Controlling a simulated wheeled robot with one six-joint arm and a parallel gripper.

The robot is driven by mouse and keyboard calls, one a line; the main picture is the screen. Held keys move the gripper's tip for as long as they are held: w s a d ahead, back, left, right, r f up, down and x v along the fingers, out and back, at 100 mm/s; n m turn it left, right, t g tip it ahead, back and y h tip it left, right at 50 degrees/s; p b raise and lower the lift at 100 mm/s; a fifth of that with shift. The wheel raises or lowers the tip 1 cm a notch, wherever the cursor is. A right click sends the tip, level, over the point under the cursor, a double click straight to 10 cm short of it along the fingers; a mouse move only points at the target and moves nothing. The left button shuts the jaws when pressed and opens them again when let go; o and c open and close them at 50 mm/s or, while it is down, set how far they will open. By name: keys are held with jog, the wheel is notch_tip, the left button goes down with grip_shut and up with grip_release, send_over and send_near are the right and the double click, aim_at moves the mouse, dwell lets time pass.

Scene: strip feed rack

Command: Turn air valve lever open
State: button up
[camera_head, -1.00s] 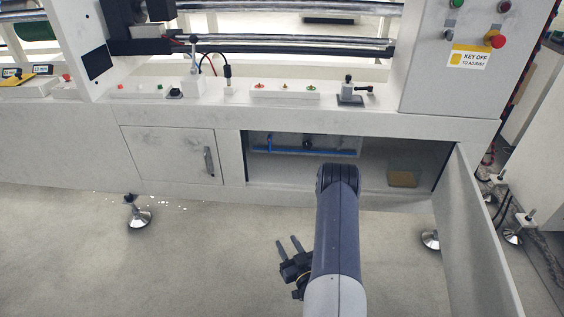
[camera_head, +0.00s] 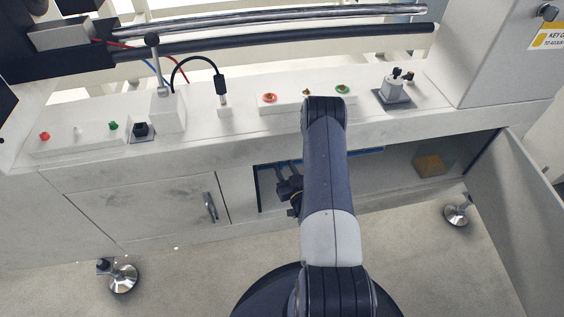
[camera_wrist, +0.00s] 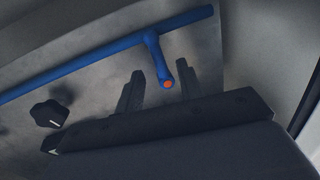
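In the wrist view, a blue pipe (camera_wrist: 110,62) runs across a grey panel. A short blue lever (camera_wrist: 154,52) with an orange end branches off it. My gripper (camera_wrist: 158,70) is open, its two dark fingers apart, with the lever's end between them in the picture; I cannot tell if they touch it. In the head view, part of the blue pipe (camera_head: 367,150) shows inside the open cabinet bay. My gripper (camera_head: 291,168) reaches into this bay, partly hidden by my arm, which also hides the lever.
A black knob (camera_wrist: 50,114) with a white mark is on the panel left of my gripper. An open door (camera_head: 520,215) stands right of the bay. A brown box (camera_head: 430,165) lies inside. A closed door with a handle (camera_head: 209,207) is at left.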

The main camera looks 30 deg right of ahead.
jog(key=shift+w, duration=1.35)
jog(key=shift+c, duration=0.4)
grip_shut()
